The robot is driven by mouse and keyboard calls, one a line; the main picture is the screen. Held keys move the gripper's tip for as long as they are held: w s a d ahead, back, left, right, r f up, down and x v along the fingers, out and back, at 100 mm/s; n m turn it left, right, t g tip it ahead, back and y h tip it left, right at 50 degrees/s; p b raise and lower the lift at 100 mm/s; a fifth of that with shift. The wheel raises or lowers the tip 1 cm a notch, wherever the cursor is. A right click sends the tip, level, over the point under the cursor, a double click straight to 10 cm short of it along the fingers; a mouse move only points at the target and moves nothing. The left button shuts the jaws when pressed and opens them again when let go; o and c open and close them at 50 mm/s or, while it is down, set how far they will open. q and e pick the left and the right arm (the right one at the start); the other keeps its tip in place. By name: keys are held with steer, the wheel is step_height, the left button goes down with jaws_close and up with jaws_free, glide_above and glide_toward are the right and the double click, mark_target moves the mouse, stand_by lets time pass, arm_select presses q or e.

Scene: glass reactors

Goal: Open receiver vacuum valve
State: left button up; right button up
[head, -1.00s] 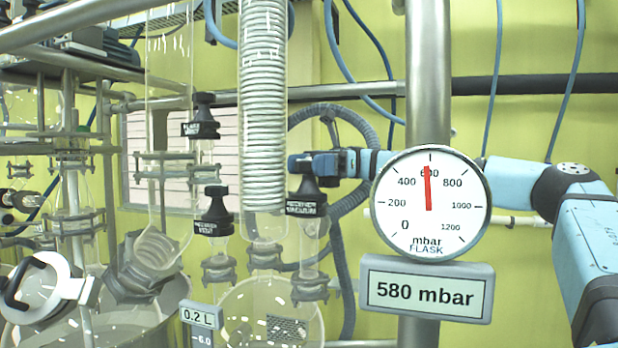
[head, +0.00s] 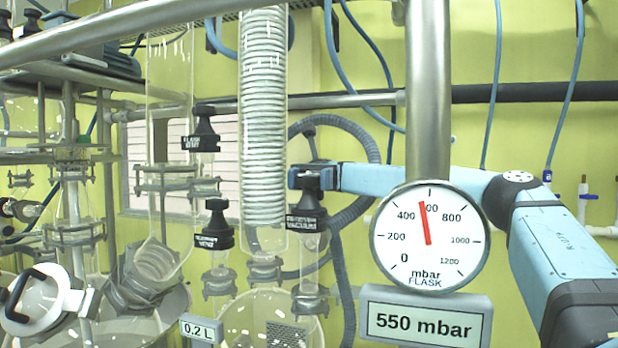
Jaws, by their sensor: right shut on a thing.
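The receiver vacuum valve (head: 307,218) is a black knob with a white-lettered label, on a glass neck right of the coiled condenser. My right gripper (head: 308,182) is at the top of this knob and shut on it. Its fingertips are small and partly hidden against the dark knob. How far the valve is turned cannot be told. The round flask gauge (head: 429,240) has a red needle just below 600, and the display (head: 423,319) under it reads 550 mbar. My left gripper is not in view.
Two similar black valves stand to the left: the flask vent valve (head: 201,135) and another vent valve (head: 214,230) lower down. The glass condenser (head: 263,130) is close left of my right gripper. A steel post (head: 428,100) rises behind the gauge.

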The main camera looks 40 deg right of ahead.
steer(key=o, duration=0.9)
step_height(320, 180, up, 20)
steer(key=p, duration=0.3)
